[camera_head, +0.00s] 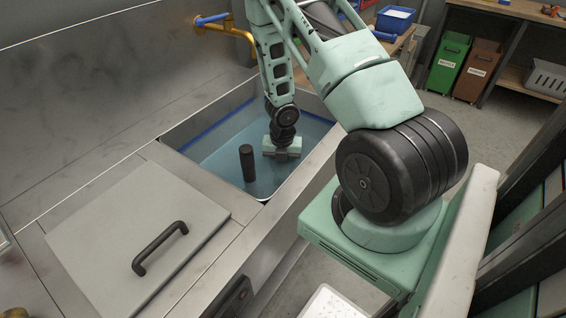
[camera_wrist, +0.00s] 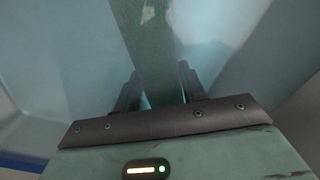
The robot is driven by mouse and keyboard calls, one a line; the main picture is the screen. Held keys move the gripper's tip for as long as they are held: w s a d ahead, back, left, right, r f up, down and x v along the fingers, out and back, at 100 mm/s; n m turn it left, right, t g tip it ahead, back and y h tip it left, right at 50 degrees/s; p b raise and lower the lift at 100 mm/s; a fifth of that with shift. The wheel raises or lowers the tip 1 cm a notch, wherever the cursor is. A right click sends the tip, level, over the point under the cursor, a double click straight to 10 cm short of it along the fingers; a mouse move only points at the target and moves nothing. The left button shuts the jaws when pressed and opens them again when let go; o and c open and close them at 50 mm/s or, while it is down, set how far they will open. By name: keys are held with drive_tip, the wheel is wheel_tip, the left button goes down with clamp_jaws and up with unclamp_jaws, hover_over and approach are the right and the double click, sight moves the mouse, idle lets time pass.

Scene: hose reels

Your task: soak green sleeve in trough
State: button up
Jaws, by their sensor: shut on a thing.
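The trough (camera_head: 203,124) is a metal basin sunk in the counter, with a blue line along its inner wall and pale blue water (camera_head: 215,162) in it. My gripper (camera_head: 282,154) points down into the trough, low at the water, right of a dark upright cylinder. In the wrist view, my gripper (camera_wrist: 159,78) has its two dark fingers on either side of the green sleeve (camera_wrist: 150,40), a dark green flat strip, and is shut on it. The strip runs away from the fingers into the blue. In the head view the sleeve is hidden; I cannot tell how deep it is.
The dark cylinder (camera_head: 247,163) stands in the water close beside my gripper. A grey lid with a black handle (camera_head: 160,248) covers the counter left of the trough. A yellow pipe with a blue lever (camera_head: 212,20) is behind. Green (camera_head: 447,66) and brown (camera_head: 477,72) bins stand far right.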

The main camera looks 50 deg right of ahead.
drive_tip(key=shift+d, duration=0.1)
wheel_tip(320, 180, up, 20)
drive_tip(key=p, duration=2)
